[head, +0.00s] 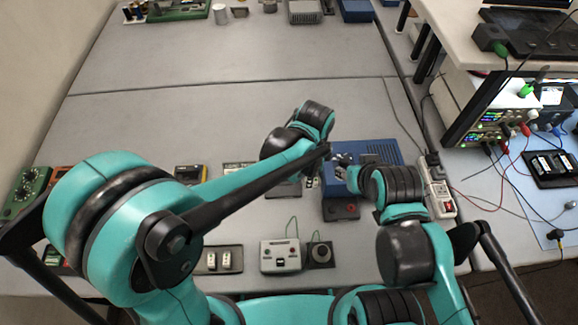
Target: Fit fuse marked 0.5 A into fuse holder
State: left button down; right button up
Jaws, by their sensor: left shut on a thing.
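My left gripper (341,158) is at the blue box (385,149), over its left part. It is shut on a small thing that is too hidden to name. The fuse holder and the 0.5 A marking cannot be made out; the grippers and wrists cover much of the box. My right wrist (390,185) reaches in from the right, over the front of the same box, close to the left gripper. The right fingers are too hidden to tell whether they are open. Small pale pieces that may be fuses lie in a dark tray (237,261) and near another holder (312,182).
A grey meter box (280,256) and a round dial unit (320,254) stand at the front. A yellow-trimmed meter (190,174) stands behind my left arm. A power strip (438,190) and bench supplies (490,120) are at the right. The table's middle back is clear.

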pick_arm(q)
jog(key=w+a+f, duration=0.2)
jog(key=w+a+f+b, duration=0.1)
jog(key=w+a+f, duration=0.1)
jog(key=w+a, duration=0.1)
jog(key=w+a+f, duration=0.2)
jog(key=a, duration=0.1)
jog(key=shift+w+f, duration=0.25)
jog(key=shift+f, duration=0.05)
notch_tip(320, 180, down, 4)
jog(key=shift+f+b, duration=0.1)
jog(key=shift+b, duration=0.55)
jog(key=shift+f+b, duration=0.3)
jog(key=shift+b, duration=0.05)
jog(key=c, duration=1.4)
grip_release()
jog(key=shift+r, duration=0.1)
jog(key=shift+c, duration=0.2)
jog(key=shift+r, duration=0.1)
